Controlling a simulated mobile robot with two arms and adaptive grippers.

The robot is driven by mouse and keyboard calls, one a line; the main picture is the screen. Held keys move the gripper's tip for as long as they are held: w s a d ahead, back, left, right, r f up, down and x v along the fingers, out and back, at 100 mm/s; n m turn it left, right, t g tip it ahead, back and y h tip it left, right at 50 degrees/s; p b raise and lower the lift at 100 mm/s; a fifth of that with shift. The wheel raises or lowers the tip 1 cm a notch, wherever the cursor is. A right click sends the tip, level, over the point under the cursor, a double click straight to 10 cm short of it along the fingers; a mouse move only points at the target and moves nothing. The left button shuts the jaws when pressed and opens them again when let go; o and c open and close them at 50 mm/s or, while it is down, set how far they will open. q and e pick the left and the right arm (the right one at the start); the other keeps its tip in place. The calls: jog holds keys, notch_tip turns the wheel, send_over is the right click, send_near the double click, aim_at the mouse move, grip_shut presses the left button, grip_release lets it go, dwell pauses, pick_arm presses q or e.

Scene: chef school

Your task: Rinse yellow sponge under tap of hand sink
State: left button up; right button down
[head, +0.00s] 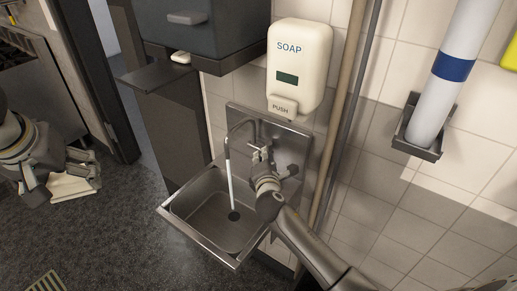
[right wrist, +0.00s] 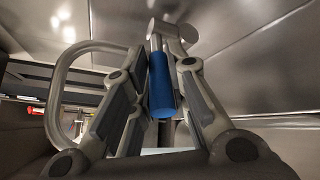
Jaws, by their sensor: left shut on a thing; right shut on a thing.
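The steel hand sink (head: 178,215) hangs on the wall, its tap (head: 240,126) arching over the basin. A pale, straight stream of water (head: 230,184) falls from the spout towards the drain. My right gripper (head: 261,158) is at the tap's handle; in the right wrist view its fingers close around a blue lever (right wrist: 161,85). My left gripper (head: 80,170) is at the far left, away from the sink, shut on a pale cream-yellow flat block (head: 68,187) that looks like the sponge. Its fingers partly cover the block.
A white soap dispenser (head: 299,65) is on the wall above the sink. A dark cabinet (head: 200,32) with a shelf stands at the upper left. A white tube (head: 450,80) stands in a wall holder on the right. The floor between my left gripper and the sink is clear.

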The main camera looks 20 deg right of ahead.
pick_arm(q)
jog(key=shift+r+p, duration=0.4)
jog(key=shift+r, duration=0.45)
pick_arm(e)
jog(key=shift+s+d+r+n+y, duration=0.15)
jog(key=shift+d+r+n+y, duration=0.15)
jog(key=shift+n+y, duration=0.15)
pick_arm(q)
jog(key=shift+r+p, duration=0.5)
pick_arm(e)
jog(key=shift+s+d+f+n+t+y, duration=0.15)
jog(key=shift+n+y, duration=0.1)
jog(key=shift+y, duration=0.2)
jog(key=shift+w+d+f+n+t+y, duration=0.1)
jog(key=shift+n+t+y, duration=0.1)
jog(key=shift+y, duration=0.2)
jog(key=shift+a, duration=0.1)
pick_arm(q)
jog(key=shift+w, duration=0.1)
pick_arm(e)
jog(key=c, duration=1.4)
grip_release()
jog(key=shift+f, duration=0.1)
jog(key=shift+s, duration=0.1)
jog(key=v, duration=1.2)
pick_arm(q)
jog(key=shift+f, duration=0.1)
